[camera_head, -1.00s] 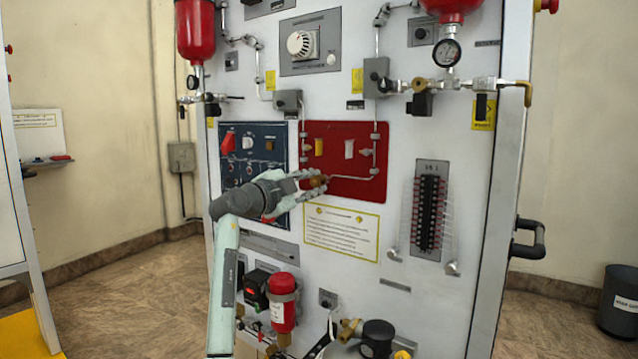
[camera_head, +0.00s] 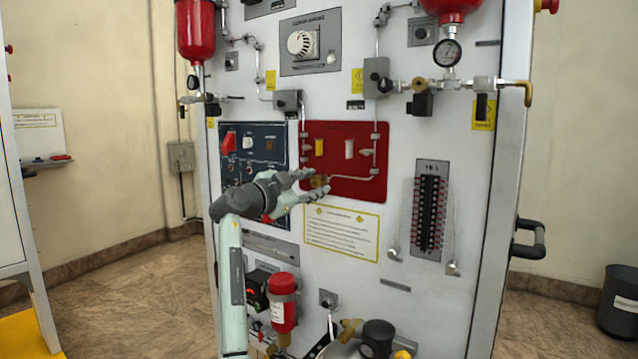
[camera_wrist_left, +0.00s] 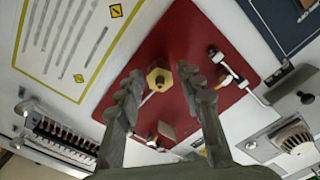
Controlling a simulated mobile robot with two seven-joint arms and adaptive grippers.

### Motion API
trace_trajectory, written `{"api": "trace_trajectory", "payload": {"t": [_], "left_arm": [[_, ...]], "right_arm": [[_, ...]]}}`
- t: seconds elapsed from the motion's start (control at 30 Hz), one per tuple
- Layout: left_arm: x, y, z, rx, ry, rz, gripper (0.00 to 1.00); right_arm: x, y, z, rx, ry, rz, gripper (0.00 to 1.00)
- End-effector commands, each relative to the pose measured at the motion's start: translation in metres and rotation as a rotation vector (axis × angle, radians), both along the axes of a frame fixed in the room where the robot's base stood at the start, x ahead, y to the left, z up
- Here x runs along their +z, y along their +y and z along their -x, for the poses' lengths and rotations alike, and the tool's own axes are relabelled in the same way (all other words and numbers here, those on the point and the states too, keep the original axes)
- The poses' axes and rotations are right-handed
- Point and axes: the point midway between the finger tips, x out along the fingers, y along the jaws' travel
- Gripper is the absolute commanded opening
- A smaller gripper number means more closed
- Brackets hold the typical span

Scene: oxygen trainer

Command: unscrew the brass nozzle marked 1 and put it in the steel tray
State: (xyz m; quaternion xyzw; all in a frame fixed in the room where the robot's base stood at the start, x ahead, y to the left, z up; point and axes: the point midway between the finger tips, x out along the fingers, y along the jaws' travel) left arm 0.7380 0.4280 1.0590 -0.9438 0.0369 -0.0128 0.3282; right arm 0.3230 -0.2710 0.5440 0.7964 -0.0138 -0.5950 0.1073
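A brass nozzle (camera_head: 320,181) with a hexagonal body sits at the lower left of the red panel (camera_head: 345,190). It also shows in the left wrist view (camera_wrist_left: 158,77); no number on it is legible. My left gripper (camera_head: 317,182) is open at the panel, one finger above the nozzle and one below. In the left wrist view, the two fingertips (camera_wrist_left: 160,82) stand apart on either side of the nozzle, with gaps to both. My right gripper and the steel tray are not in view.
A white label with a yellow border (camera_head: 342,232) is just below the red panel. A blue panel (camera_head: 240,140) is to the left, partly behind my left arm. Thin metal piping (camera_head: 352,178) and small fittings sit on the red panel close to the nozzle.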

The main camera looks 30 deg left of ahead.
Motion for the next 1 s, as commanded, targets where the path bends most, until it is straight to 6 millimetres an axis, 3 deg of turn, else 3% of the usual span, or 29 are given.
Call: {"api": "trace_trajectory", "payload": {"t": [0.33, 0.8, 1.0], "left_arm": [[0.000, 0.000, 0.002, 0.001, -0.001, -0.002, 0.44], [0.000, 0.003, 0.037, 0.000, -0.002, -0.002, 0.44], [-0.001, 0.004, 0.038, 0.000, -0.015, -0.235, 0.44]], "right_arm": [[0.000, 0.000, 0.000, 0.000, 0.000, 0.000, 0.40], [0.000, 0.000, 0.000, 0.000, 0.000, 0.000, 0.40], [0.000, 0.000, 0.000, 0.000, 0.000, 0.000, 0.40]]}}
